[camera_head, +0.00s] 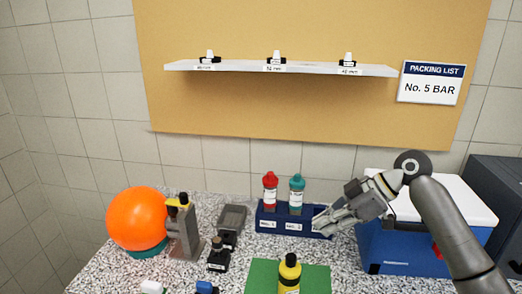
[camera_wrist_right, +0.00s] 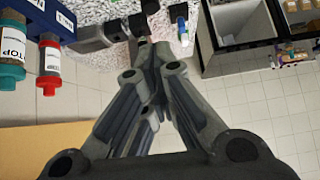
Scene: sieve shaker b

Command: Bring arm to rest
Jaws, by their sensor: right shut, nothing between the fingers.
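My right gripper (camera_head: 328,222) is shut and empty. In the head view it hangs above the right end of the blue rack (camera_head: 265,224), close to it; I cannot tell if they touch. In the right wrist view the closed fingers (camera_wrist_right: 152,50) point away from the camera, with nothing between them. The blue rack holds a red-capped bottle (camera_head: 270,190) and a teal-capped bottle (camera_head: 297,194). My left gripper is in neither view.
A blue box with a white lid (camera_head: 410,245) stands right of the rack, partly behind my right arm. A yellow bottle (camera_head: 289,275) stands on a green mat (camera_head: 318,278) in front. An orange ball (camera_head: 137,218) stands left. A shelf (camera_head: 310,68) is above.

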